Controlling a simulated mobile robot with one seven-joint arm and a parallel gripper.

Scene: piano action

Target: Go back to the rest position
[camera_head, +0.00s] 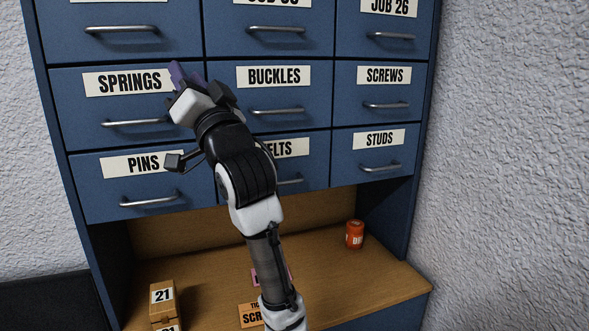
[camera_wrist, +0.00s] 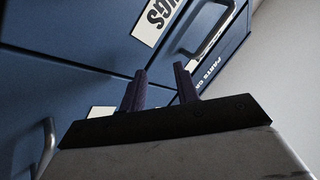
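My gripper (camera_head: 186,76) is raised in front of the blue drawer cabinet (camera_head: 320,117), over the edge between the SPRINGS drawer (camera_head: 75,98) and the BUCKLES drawer (camera_head: 322,117). In the wrist view my gripper's two dark purple fingers (camera_wrist: 160,82) stand apart with nothing between them. They point toward the blue drawer fronts, and I cannot tell how far off these are. My arm hides part of the BELTS drawer (camera_head: 318,170) and its label.
Metal handles stick out of the drawers, such as the PINS handle (camera_head: 149,199). Below, an orange can (camera_head: 355,234) stands at the right of the wooden shelf (camera_head: 330,275), with a box marked 21 (camera_head: 162,297) at the left. A textured wall (camera_head: 510,160) rises at the right.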

